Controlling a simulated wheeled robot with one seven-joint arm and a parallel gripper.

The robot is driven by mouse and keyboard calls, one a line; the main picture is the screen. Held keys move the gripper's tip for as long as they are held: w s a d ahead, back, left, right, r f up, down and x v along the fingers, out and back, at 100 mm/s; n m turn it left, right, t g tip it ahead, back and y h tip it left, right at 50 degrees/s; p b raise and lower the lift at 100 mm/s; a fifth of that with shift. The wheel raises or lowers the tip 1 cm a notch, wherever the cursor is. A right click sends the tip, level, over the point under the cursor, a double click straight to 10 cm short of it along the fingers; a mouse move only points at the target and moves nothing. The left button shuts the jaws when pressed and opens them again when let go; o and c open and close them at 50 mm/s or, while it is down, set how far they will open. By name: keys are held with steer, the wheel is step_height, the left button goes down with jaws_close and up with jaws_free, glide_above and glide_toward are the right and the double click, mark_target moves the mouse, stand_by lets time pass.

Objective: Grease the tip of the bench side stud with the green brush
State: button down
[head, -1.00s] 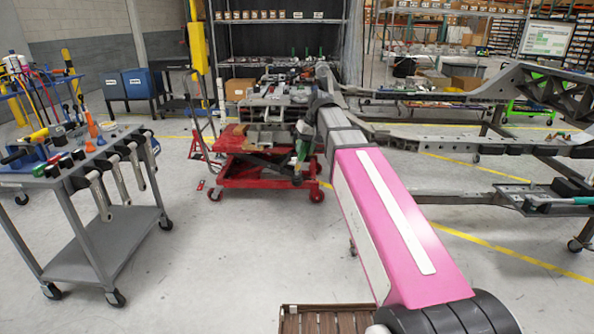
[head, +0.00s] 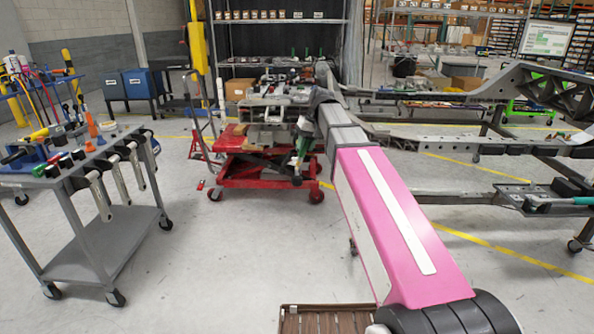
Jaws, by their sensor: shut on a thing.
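My pink and white arm reaches away from me to the middle of the view. My gripper (head: 304,130) is at its far end, small and partly hidden by the wrist. It is shut on the green brush (head: 303,145), which hangs down with its dark lower end (head: 297,179) in front of the red cart's right side. The bench side stud is too small or too hidden to pick out. I cannot tell whether the brush touches anything.
A red wheeled lift cart (head: 255,172) stands below and left of the gripper. A grey tool trolley (head: 95,250) is at the left. The floor between trolley and arm is clear.

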steer(key=shift+v, duration=2.6)
steer(key=s+d+f+m, duration=0.3)
steer(key=s+d+f, duration=0.5)
steer(key=d+f, duration=0.3)
steer(key=d, duration=0.3)
steer(key=shift+s+d+f+t, duration=0.2)
steer(key=shift+s+f+t, duration=0.15)
steer(key=shift+s+t, duration=0.05)
